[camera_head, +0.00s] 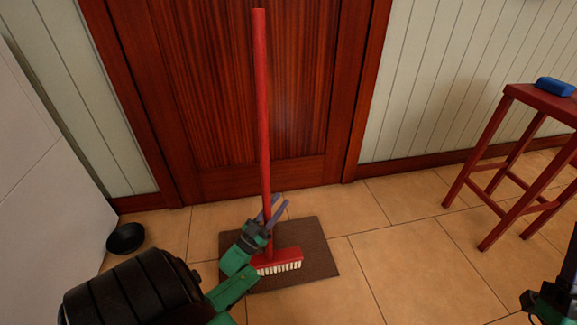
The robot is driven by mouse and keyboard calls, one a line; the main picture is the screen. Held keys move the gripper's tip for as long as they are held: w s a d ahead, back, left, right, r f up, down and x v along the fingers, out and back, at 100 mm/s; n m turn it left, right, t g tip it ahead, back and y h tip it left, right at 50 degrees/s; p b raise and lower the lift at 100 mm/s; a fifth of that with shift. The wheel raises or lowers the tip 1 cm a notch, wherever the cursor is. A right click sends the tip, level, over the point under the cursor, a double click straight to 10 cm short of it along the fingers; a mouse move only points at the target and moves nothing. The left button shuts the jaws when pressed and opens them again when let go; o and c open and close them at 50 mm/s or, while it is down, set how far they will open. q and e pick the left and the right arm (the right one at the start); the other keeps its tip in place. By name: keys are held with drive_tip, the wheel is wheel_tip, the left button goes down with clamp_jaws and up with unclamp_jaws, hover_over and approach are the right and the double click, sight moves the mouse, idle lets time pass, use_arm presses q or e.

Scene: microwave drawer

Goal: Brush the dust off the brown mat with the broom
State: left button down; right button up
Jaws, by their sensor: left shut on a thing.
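The broom has a long red handle (262,110) and a red head (279,257) with pale bristles. It stands nearly upright, with its head over the brown mat (318,260). The mat lies on the tiles in front of the wooden door. My left gripper (274,211) is shut on the lower part of the broom handle, just above the head. The arm and gripper hide part of the mat's left side. I cannot make out dust on the mat. Part of my right arm shows at the lower right edge, but its fingers are not visible.
The closed wooden door (225,90) stands behind the mat. A red stool (520,150) with a blue object (555,86) on its seat stands at the right. A black bowl (125,238) is on the floor at the left, beside a white cabinet (45,170). Tiles right of the mat are clear.

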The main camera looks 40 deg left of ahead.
use_arm(q)
wheel_tip(320, 180, down, 4)
drive_tip(key=b, duration=0.4)
drive_tip(key=shift+f, duration=0.15)
drive_tip(key=c, duration=1.5)
unclamp_jaws()
clamp_jaws()
drive_tip(key=shift+f+b, duration=0.15)
drive_tip(key=shift+b, duration=0.15)
